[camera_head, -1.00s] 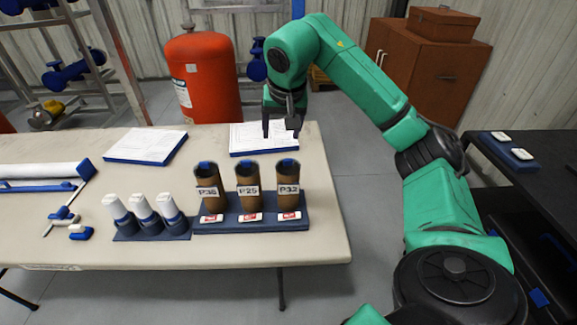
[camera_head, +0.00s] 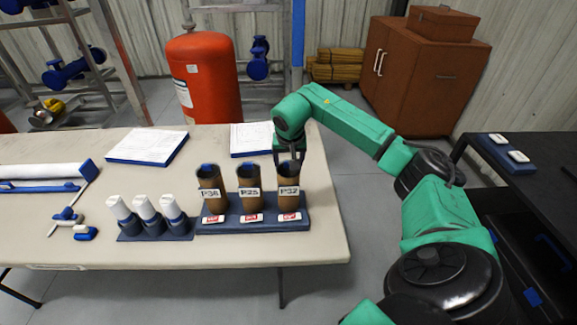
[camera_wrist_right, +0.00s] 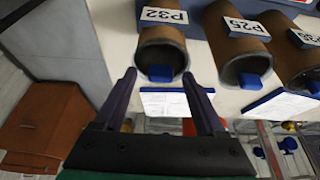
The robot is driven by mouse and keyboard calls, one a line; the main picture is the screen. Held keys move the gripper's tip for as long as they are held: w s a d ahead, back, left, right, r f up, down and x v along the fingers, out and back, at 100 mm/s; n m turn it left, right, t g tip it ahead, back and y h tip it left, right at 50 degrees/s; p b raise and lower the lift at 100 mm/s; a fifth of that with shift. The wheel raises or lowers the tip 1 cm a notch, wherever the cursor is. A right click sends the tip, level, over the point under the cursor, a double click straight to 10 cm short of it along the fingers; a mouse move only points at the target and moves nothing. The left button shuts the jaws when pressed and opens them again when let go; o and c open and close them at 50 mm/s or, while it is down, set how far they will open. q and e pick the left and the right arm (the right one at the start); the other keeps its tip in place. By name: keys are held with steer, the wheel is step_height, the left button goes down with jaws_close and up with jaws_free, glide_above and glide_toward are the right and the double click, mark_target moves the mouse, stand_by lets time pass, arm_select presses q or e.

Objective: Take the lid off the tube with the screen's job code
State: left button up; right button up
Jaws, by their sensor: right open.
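Three brown tubes stand upright in a blue rack (camera_head: 220,223) on the table. From left to right they are a tube labelled P36 or P38 (camera_head: 211,182), the P25 tube (camera_head: 250,204), and the P32 tube (camera_head: 289,203). Each has a blue tab at its top; the P32 tab (camera_wrist_right: 160,73) shows in the right wrist view. My right gripper (camera_head: 290,161) is open at the top of the P32 tube, with its fingers on either side; contact is unclear. The P32 tube (camera_wrist_right: 162,42) lies between the fingertips in the wrist view. No job-code screen is visible. My left gripper is out of view.
A smaller rack (camera_head: 155,233) with three white-topped pieces stands left of the tubes. Two papers on blue boards (camera_head: 147,146) (camera_head: 250,139) lie behind them. A long white roll (camera_head: 40,171) is at the left. The table's front-left area is clear.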

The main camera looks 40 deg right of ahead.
jaws_close()
steer(key=shift+r, duration=0.1)
